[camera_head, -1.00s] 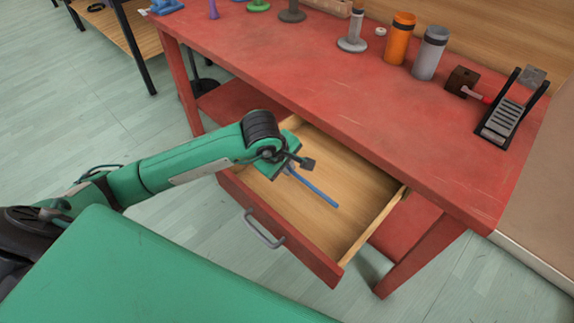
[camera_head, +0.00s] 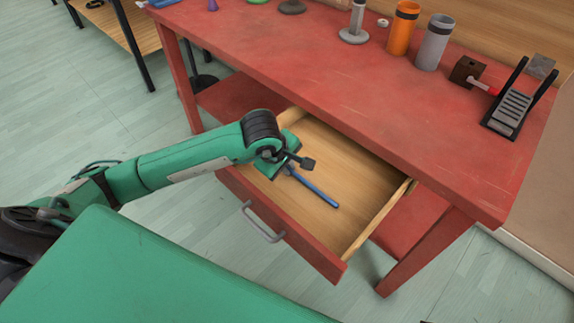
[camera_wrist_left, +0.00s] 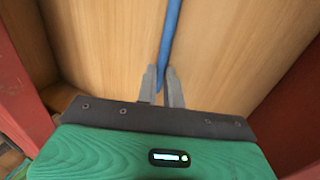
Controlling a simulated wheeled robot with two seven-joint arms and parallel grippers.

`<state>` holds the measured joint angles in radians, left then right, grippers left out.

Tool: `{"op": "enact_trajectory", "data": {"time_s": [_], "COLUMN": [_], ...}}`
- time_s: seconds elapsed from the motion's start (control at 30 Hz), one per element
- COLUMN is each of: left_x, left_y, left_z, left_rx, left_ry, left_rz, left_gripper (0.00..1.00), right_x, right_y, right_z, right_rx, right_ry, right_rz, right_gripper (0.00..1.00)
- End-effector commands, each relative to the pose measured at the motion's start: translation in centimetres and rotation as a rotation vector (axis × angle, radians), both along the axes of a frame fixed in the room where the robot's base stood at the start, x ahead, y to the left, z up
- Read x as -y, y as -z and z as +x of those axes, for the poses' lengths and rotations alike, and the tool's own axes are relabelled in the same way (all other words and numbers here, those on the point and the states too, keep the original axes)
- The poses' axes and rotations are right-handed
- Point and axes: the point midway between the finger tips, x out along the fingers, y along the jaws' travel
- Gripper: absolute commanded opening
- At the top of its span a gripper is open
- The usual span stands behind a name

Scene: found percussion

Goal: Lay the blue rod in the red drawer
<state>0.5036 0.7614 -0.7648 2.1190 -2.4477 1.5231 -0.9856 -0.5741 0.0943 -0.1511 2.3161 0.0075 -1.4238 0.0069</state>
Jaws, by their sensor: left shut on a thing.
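The blue rod (camera_head: 318,190) is in my left gripper (camera_head: 289,170), within the open red drawer (camera_head: 290,238). The left wrist view shows the gripper's grey fingers (camera_wrist_left: 161,88) shut on one end of the rod (camera_wrist_left: 171,35), with the rest reaching away over the drawer's wooden floor (camera_wrist_left: 110,40). In the head view the rod lies low over the bare floor; I cannot tell whether it touches it. My wrist hides the rod's near end in the head view. My right gripper is not in view.
The drawer is pulled out from under a red table (camera_head: 330,70). On the tabletop stand an orange cylinder (camera_head: 402,30), a grey cylinder (camera_head: 434,42), a brown block (camera_head: 466,71) and a black-framed pedal-like thing (camera_head: 516,103). The drawer's right part is clear.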

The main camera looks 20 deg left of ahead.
Motion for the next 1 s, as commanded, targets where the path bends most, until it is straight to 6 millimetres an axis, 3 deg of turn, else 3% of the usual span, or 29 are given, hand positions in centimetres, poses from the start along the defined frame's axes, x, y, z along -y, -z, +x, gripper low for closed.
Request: {"op": "enact_trajectory", "data": {"time_s": [0.9, 1.0], "left_x": [0.01, 0.01], "left_y": [0.61, 0.66], "left_z": [-0.12, -0.15], "left_rx": [-0.005, -0.006], "left_ry": [0.000, 0.000], "left_rz": [0.001, 0.001], "left_gripper": [0.00, 0.24], "right_x": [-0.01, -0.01], "right_y": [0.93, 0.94], "right_z": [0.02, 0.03], "right_rx": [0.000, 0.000], "right_ry": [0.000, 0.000], "right_rz": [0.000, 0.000], "right_gripper": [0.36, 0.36]}}
